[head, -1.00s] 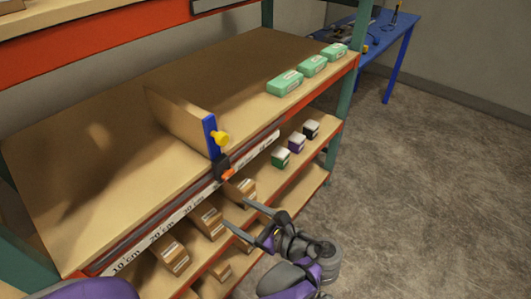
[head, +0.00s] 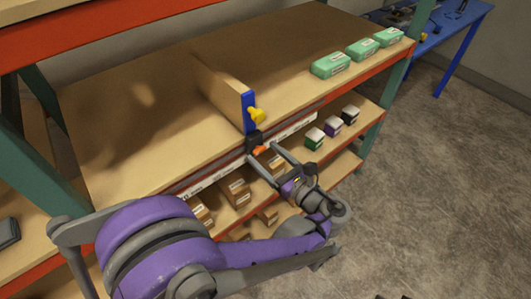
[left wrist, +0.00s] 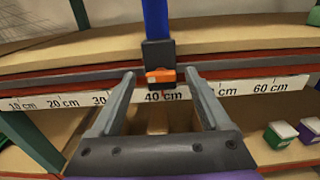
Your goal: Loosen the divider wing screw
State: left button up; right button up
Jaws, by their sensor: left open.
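The divider (head: 222,88) is a tan board standing upright on the top shelf, with a blue post (head: 249,105) at its front end. The yellow wing screw (head: 257,115) sticks out from the post's right side. Below are a black block and an orange piece (head: 260,150) at the rail, near the 40 cm mark in the left wrist view (left wrist: 160,76). My left gripper (head: 262,154) is open and empty, just below and in front of the wing screw. In the left wrist view its fingers flank the orange piece at a distance. The wing screw is outside that view.
Green boxes (head: 361,49) lie on the top shelf at right. Small boxes (head: 332,127) and cardboard boxes (head: 237,192) stand on the shelf below, close to my left arm. A teal post (head: 397,75) bounds the rack at right. The floor (head: 450,190) is clear.

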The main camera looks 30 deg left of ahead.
pick_arm(q)
jog(key=shift+w+a, duration=0.15)
jog(key=shift+a, duration=0.1)
grip_shut()
dwell(0.3)
